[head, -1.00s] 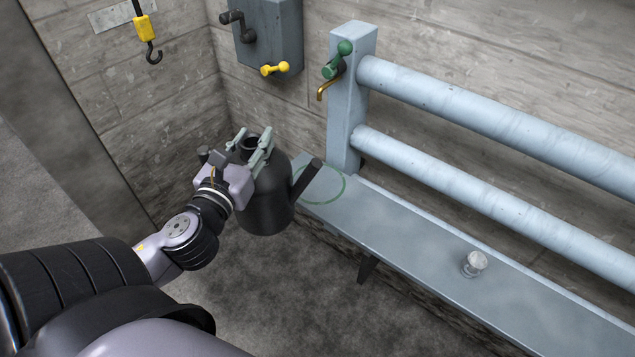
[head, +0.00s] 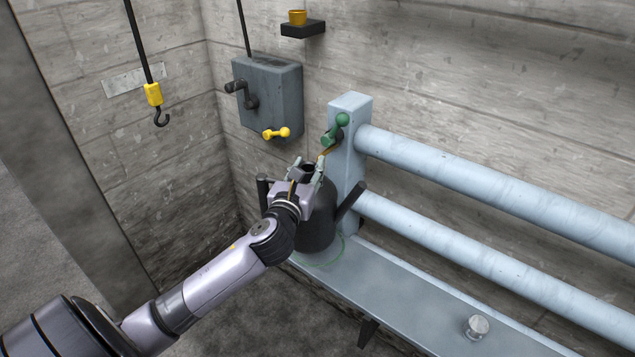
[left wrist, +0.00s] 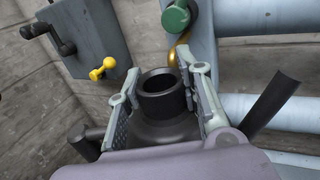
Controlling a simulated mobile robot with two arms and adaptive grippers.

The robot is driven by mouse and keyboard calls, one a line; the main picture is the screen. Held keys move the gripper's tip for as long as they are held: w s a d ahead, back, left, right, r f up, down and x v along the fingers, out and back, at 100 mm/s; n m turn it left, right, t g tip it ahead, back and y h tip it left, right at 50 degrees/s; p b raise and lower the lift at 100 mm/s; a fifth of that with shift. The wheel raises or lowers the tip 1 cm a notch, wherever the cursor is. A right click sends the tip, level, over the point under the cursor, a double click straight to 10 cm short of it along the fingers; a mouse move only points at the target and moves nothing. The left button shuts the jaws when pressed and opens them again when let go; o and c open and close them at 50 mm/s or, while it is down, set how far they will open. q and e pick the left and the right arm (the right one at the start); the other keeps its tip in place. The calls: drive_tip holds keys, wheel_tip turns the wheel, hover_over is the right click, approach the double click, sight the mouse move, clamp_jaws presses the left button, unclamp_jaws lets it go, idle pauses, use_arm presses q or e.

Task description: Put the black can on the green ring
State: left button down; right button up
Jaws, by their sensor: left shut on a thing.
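The black can (head: 318,226) is at the left end of the grey-blue bench, over the green ring (head: 334,256). Only part of the ring shows, at the can's lower right. I cannot tell whether the can's base touches the bench. My left gripper (head: 309,172) is shut on the can's neck, and the can looks upright. In the left wrist view the neck (left wrist: 163,97) sits between the two fingers, with the open mouth facing up. The brass spout (left wrist: 176,54) is just behind the neck there. My right gripper is not in view.
Behind the can stands a blue post with a green valve handle (head: 336,129) and two thick pipes (head: 500,175). A grey box with a yellow lever (head: 277,133) is on the wall. A hook (head: 160,116) hangs left. A knob (head: 477,326) stands on the otherwise clear bench.

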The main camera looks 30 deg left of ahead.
use_arm(q)
drive_tip(key=shift+w+d+r, duration=0.15)
drive_tip(key=shift+w, duration=1.35)
drive_tip(key=shift+f, duration=3.15)
drive_tip(key=shift+w+f, duration=0.2)
drive_tip(key=shift+f, duration=0.25)
drive_tip(key=shift+f, duration=0.15)
drive_tip(key=c, duration=1.1)
unclamp_jaws()
